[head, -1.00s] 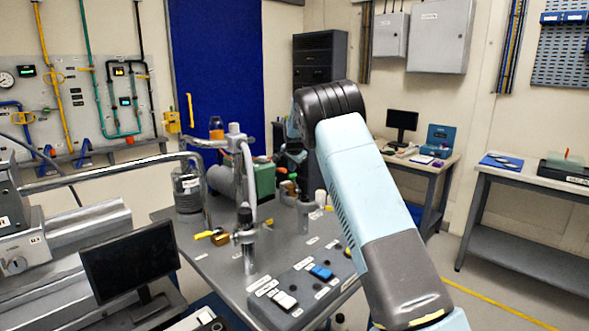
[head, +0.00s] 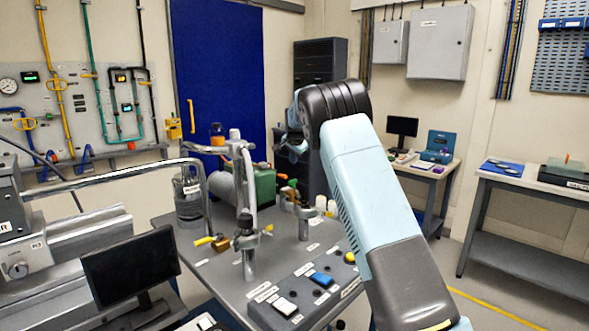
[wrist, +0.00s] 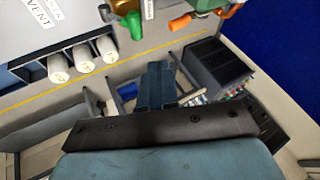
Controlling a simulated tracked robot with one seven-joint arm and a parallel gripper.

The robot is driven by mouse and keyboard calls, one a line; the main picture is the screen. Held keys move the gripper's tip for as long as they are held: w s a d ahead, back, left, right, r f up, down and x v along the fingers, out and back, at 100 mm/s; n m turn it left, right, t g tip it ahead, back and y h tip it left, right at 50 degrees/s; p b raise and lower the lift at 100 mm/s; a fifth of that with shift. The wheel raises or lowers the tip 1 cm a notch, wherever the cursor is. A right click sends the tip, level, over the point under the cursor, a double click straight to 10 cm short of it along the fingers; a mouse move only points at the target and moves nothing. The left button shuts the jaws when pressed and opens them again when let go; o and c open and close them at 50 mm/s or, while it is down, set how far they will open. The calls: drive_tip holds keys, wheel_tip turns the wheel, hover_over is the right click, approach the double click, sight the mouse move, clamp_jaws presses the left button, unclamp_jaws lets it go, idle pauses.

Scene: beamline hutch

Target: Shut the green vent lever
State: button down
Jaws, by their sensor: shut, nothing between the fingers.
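The green vent lever (wrist: 135,24) shows at the top of the wrist view, hanging from a brass-coloured valve body. An orange lever (wrist: 181,22) is beside it on the right. My gripper (wrist: 160,70) is shut and empty, its fingers below the green lever in the wrist picture and apart from it. I cannot tell the distance in depth. In the head view the small valve levers (head: 284,178) stand at the far end of the grey bench, beside a green-bodied pump (head: 263,186). My gripper's fingertips are not clear there, behind the arm.
Several white cylinders (wrist: 82,58) sit in a rack near a VENT label (wrist: 40,18). On the bench (head: 215,278) stand a chrome post with a pipe (head: 246,235) and a switch box (head: 300,305). A dark cabinet (head: 320,65) and blue door (head: 217,70) are behind.

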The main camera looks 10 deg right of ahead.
drive_tip(key=w+a+r, duration=0.1)
drive_tip(key=a+r, duration=0.4)
drive_tip(key=r, duration=0.1)
drive_tip(key=shift+w+a, duration=0.15)
drive_tip(key=shift+w, duration=0.2)
drive_tip(key=shift+r, duration=0.1)
drive_tip(key=s+d+r+n, duration=0.1)
drive_tip(key=s+d+r, duration=0.3)
drive_tip(key=s, duration=0.6)
drive_tip(key=s+d+r+n+y, duration=0.1)
drive_tip(key=s+d+r+n, duration=0.3)
drive_tip(key=s, duration=0.7)
drive_tip(key=s+d+r+m, duration=0.1)
drive_tip(key=s+d+r, duration=0.3)
drive_tip(key=s, duration=0.6)
drive_tip(key=s+f+n, duration=0.2)
drive_tip(key=s+f, duration=0.2)
drive_tip(key=s, duration=0.8)
drive_tip(key=s+f+n+g, duration=0.1)
drive_tip(key=s+f+n, duration=0.1)
drive_tip(key=s, duration=1.1)
drive_tip(key=s+f+n, duration=0.1)
drive_tip(key=s+f, duration=0.4)
drive_tip(key=s, duration=0.7)
drive_tip(key=shift+s+a+f+n+h, duration=0.15)
drive_tip(key=shift+s+f+n+h, duration=0.15)
drive_tip(key=shift+s+f+n, duration=0.1)
